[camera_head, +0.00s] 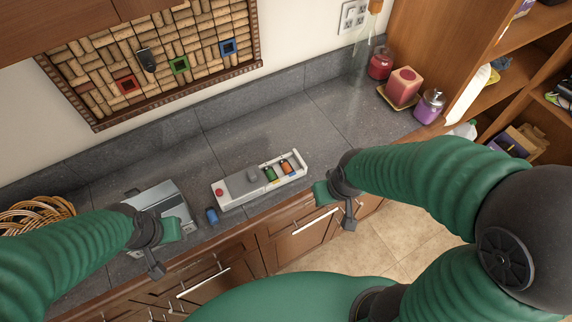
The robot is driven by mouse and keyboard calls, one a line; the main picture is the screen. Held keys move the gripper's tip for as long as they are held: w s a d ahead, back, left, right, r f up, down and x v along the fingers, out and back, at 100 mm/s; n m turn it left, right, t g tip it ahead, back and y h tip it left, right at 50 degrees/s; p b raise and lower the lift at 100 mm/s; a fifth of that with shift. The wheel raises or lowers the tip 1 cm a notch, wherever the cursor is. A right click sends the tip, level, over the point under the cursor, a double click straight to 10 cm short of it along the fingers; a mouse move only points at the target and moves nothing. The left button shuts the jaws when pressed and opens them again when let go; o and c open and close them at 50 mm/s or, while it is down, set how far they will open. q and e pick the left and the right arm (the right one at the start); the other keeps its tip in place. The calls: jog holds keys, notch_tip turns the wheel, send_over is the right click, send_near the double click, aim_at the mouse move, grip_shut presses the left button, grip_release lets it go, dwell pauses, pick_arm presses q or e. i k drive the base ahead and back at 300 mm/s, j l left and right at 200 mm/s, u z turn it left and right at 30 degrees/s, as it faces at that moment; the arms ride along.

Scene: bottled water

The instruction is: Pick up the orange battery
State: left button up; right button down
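The orange battery (286,168) lies in the open slot section of a white and grey device (242,188) on the grey countertop. A green battery (270,173) sits just left of it in the same section. My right gripper (342,195) is right of the device, near the counter's front edge and apart from the battery. My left gripper (152,243) is at the left, in front of a silver box (166,197). Nothing is seen held in either gripper. Both are seen from above, so their finger gaps are unclear.
A small blue cylinder (212,215) stands by the device's left front corner. A wicker basket (38,212) is at far left. A red candle (403,85), a red jar (380,63) and a purple jar (430,106) stand at the back right. The counter behind the device is clear.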

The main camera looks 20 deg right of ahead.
aim_at(285, 166)
jog(key=l+u, duration=0.1)
jog(key=u, duration=1.35)
jog(key=k+l, duration=0.25)
jog(key=l, duration=0.2)
jog(key=k+l+u, duration=0.1)
jog(key=k+l, duration=0.2)
jog(key=l, duration=0.2)
